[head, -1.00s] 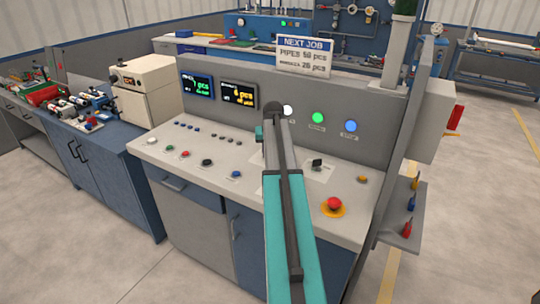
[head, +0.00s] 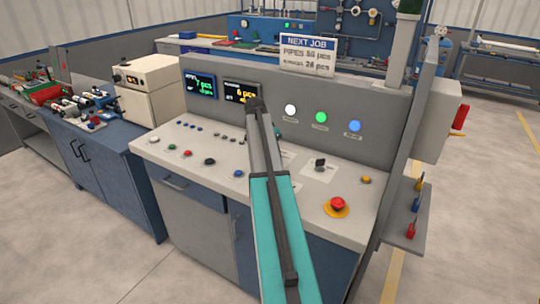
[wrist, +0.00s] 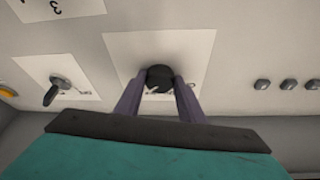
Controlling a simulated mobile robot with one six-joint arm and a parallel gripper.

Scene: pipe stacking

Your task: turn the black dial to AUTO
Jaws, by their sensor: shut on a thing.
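The black dial (wrist: 160,75) sits on a white label plate (wrist: 116,48) in the wrist view. My gripper (wrist: 161,86) has its two purple-grey fingers on either side of the dial, closed on it. The lettering on the plate is mostly hidden by the fingers and too small to read, so I cannot tell the dial's setting. In the head view my arm hides the dial and most of the gripper.
A black lever switch (wrist: 62,88) on its own plate is beside the dial; it also shows in the head view (head: 320,163). A red mushroom button (head: 337,204) stands on the console's right. Several small buttons (wrist: 288,84) are on the dial's other side.

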